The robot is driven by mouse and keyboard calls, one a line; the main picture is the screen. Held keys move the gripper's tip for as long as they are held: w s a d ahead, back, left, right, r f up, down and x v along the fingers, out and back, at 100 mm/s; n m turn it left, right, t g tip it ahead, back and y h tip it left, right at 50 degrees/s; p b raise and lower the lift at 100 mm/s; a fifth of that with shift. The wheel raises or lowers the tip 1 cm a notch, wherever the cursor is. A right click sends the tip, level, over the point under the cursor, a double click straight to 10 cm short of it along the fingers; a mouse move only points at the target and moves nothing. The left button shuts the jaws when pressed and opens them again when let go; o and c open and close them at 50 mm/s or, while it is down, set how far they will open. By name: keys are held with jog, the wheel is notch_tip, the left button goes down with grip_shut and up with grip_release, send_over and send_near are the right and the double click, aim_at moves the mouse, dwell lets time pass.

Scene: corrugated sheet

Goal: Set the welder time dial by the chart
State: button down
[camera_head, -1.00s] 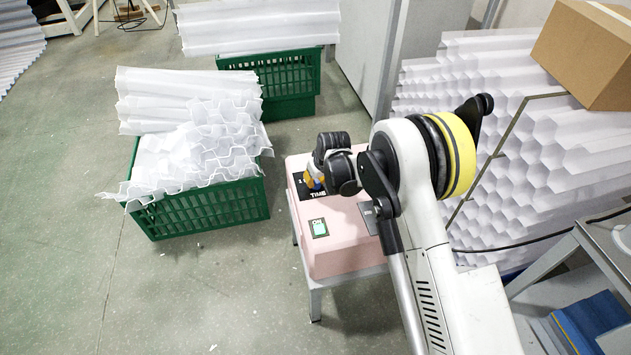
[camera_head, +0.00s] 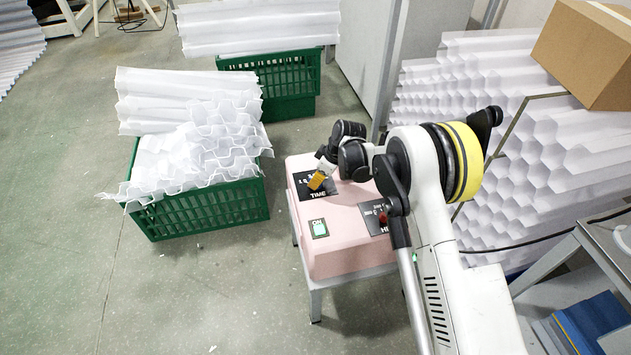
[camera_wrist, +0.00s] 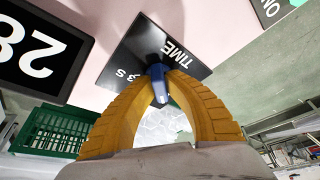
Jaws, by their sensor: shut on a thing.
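The pink welder box (camera_head: 335,250) stands on a grey stand. Its black TIME panel (camera_head: 325,196) lies on the top face, and the blue time dial (camera_wrist: 157,82) shows in the wrist view in front of that panel. My gripper (camera_head: 316,182) has yellow fingers whose tips (camera_wrist: 158,76) are closed around the blue dial. In the head view my fingers hide the dial. The wrist view shows "TIME" and "3 S" lettering beside the dial. A dark panel with a large white "28" (camera_wrist: 32,55) is at upper left there. I cannot make out the dial's setting.
A green ON switch (camera_head: 319,228) and a partly covered black panel lettered "HE" (camera_head: 374,220) are on the welder. Green crates (camera_head: 205,212) of white corrugated sheet stand left and behind. Stacked white sheets (camera_head: 520,170) and a cardboard box (camera_head: 590,55) are at right.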

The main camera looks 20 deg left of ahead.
dwell(0.4)
jog(key=c, duration=1.4)
grip_release()
jog(key=v, duration=1.2)
jog(key=shift+a, duration=0.1)
